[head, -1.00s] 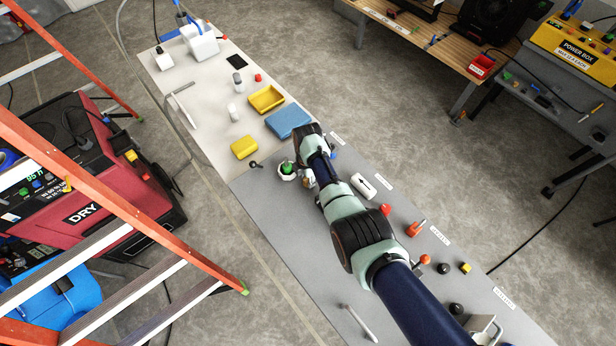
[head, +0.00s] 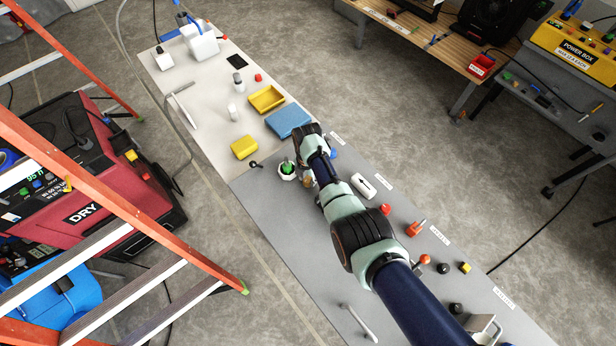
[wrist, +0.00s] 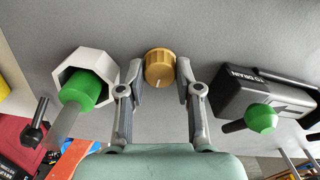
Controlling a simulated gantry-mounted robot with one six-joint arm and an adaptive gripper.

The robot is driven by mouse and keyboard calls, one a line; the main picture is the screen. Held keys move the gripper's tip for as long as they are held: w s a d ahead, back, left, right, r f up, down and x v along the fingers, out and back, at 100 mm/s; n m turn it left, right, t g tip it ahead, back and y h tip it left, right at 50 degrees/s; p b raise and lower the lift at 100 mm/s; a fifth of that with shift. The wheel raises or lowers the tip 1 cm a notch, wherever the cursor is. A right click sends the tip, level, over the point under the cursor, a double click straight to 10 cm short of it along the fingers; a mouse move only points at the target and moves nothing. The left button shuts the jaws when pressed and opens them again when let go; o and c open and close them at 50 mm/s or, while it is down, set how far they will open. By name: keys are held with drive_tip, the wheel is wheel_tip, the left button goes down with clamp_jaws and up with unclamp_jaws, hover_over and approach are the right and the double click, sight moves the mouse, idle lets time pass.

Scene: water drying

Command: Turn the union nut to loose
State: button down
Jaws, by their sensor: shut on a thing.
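A gold ribbed round nut (wrist: 159,69) with a white index line, which looks like the union nut, is at the top middle of the wrist view. My gripper (wrist: 160,76) is shut on it, with one finger at its left side and one at its right. The white line points down and slightly left. In the head view my gripper (head: 310,178) is low over the grey bench part, and my arm hides most of the nut.
A white hexagonal fitting with a green centre (wrist: 86,88) stands close left of my gripper. A dark block marked TO DRAIN (wrist: 262,92) and a green-tipped lever (wrist: 261,118) are to the right. A blue sponge-like block (head: 288,122) and yellow block (head: 244,147) lie farther along the bench.

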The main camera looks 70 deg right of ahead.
sight(307, 180)
drive_tip(key=shift+r, duration=0.1)
drive_tip(key=c, duration=0.8)
unclamp_jaws()
wheel_tip(307, 180, up, 12)
drive_tip(key=shift+f, duration=0.1)
drive_tip(key=shift+w+a, duration=0.1)
